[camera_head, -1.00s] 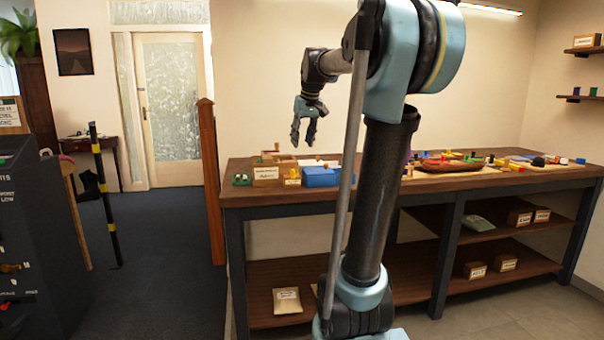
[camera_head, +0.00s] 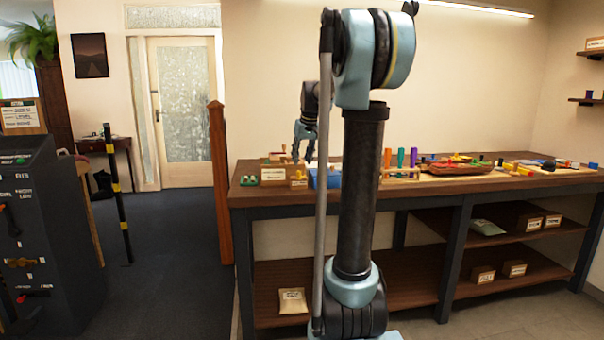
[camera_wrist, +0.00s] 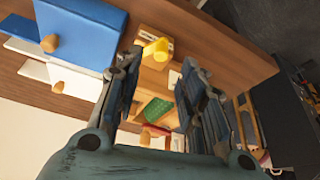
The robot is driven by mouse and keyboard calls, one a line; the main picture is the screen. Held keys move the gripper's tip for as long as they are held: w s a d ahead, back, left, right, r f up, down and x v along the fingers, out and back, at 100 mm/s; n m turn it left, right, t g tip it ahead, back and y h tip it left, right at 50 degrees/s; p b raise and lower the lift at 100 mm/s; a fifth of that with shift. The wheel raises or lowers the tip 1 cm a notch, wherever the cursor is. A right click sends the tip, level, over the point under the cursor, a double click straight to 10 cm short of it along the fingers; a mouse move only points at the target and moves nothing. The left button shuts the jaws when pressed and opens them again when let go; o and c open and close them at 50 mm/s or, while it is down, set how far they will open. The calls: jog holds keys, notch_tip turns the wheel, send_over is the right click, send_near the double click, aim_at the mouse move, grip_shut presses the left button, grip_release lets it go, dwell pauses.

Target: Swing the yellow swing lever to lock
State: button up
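A small yellow part (camera_head: 298,175), which looks like the yellow swing lever, sits on a small labelled wooden block (camera_head: 298,184) at the left end of the bench. It also shows in the wrist view as a yellow knob-ended piece (camera_wrist: 154,49), just beyond the fingertips and between their lines. Whether it is locked cannot be told. My gripper (camera_head: 302,158) points down above the bench, close to the block and the blue box. In the wrist view my gripper (camera_wrist: 158,88) has its two fingers well apart, with nothing held between them.
A blue box (camera_head: 322,180) stands right beside the block. Several coloured handles (camera_head: 401,158) stand in a rack further right. A wooden post (camera_head: 220,185) rises at the bench's left end.

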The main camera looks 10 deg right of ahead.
jog(key=x, duration=0.7)
jog(key=shift+r, duration=0.1)
